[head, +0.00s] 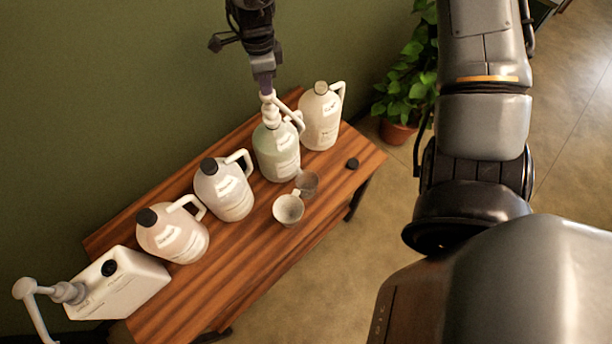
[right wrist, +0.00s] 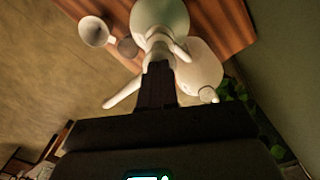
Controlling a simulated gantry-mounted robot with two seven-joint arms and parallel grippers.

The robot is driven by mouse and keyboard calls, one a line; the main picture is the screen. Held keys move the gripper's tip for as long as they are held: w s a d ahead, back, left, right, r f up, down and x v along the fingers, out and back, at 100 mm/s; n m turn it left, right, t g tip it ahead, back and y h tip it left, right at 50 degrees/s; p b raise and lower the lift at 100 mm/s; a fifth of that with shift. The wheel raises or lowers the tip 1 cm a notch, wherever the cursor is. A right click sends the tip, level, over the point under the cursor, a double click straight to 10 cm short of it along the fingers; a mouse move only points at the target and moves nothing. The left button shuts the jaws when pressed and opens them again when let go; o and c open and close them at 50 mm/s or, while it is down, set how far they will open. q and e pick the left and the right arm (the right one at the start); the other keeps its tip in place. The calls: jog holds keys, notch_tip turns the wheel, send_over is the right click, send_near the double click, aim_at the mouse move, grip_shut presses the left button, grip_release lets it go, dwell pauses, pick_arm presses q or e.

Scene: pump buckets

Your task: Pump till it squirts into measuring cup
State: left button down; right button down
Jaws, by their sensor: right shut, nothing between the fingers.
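A pale green jug (head: 277,152) with a white pump (head: 270,110) stands upright on the wooden table. My right gripper (head: 265,90) is shut and empty, its fingertips directly over the pump head, touching it or very close. In the right wrist view the shut fingers (right wrist: 158,75) overlap the pump head, and the white spout (right wrist: 124,93) sticks out to the left. A pale measuring cup (head: 288,209) stands in front of the jug, with a smaller greyish cup (head: 308,183) beside it. No liquid stream is visible. My left gripper is out of view.
A capped white jug (head: 320,118) stands right of the pump jug; two black-capped jugs (head: 224,190) (head: 172,234) stand left. A loose black cap (head: 352,164) lies at the right. A potted plant (head: 398,130) stands behind.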

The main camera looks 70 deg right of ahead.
jog(key=shift+r+p, duration=1.2)
jog(key=shift+r, duration=0.25)
jog(key=shift+r+p, duration=0.8)
jog(key=shift+r, duration=0.35)
jog(key=shift+f, duration=0.2)
